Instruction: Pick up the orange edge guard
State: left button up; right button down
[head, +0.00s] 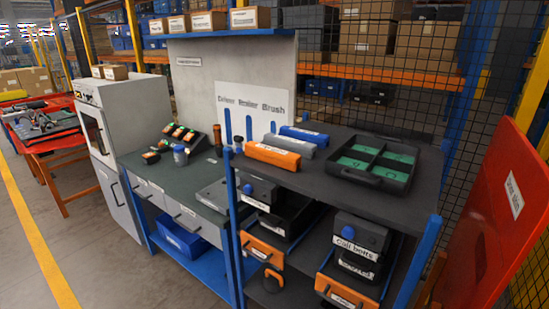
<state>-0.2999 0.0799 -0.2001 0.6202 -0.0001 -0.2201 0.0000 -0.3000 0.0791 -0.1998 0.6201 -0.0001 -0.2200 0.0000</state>
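An orange bar with a white label, which looks like the orange edge guard (272,154), lies at the front left of the dark shelf top. A grey bar (290,145) and a blue bar (304,135) lie behind it, roughly parallel. The small gaps between the bars are hard to judge. Neither of my grippers is in view, so nothing of mine touches the bars in this picture.
A black tray with green compartments (373,163) stands right of the bars. Blue posts (231,205) edge the shelf unit. A red door panel (492,205) leans at right. A green-topped bench (190,180) stands left. Bare shelf top lies in front of the tray.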

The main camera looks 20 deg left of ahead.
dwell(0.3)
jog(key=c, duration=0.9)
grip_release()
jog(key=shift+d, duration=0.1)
